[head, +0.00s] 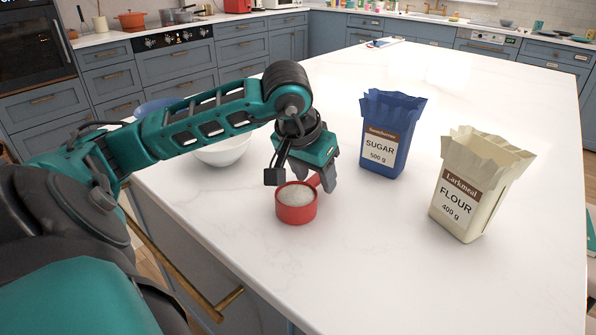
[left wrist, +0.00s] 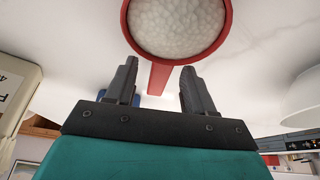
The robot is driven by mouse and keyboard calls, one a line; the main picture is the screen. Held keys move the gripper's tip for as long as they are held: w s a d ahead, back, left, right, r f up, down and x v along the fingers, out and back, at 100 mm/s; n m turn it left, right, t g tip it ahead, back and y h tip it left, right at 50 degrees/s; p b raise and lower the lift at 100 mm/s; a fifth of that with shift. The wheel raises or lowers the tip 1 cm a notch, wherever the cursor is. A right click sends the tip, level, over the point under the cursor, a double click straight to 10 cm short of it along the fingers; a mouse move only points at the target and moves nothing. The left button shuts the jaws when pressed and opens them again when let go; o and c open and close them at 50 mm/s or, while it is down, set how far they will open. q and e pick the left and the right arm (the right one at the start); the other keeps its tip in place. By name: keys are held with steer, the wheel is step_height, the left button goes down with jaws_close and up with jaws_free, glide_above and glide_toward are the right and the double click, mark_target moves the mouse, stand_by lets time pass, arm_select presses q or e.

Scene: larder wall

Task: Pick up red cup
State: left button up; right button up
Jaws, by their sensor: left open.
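The red cup (head: 296,206) stands upright on the white counter, filled with a white grainy substance. Its handle points back and to the right, toward my left gripper (head: 312,180). In the left wrist view the red cup (left wrist: 178,58) is at the top, with its handle running down between the two fingers. My left gripper (left wrist: 158,95) is open, with one finger on each side of the handle and a gap showing on both sides. My right gripper is in neither view.
A blue sugar bag (head: 391,135) and a cream flour bag (head: 474,190) stand open to the right of the cup. A white bowl (head: 222,151) sits behind my left arm. The white counter (head: 370,270) is clear in front and to the right.

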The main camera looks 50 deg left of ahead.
arm_select(q)
steer(key=shift+x, duration=0.9)
steer(key=shift+c, duration=0.2)
steer(key=shift+r, duration=0.1)
jaws_close()
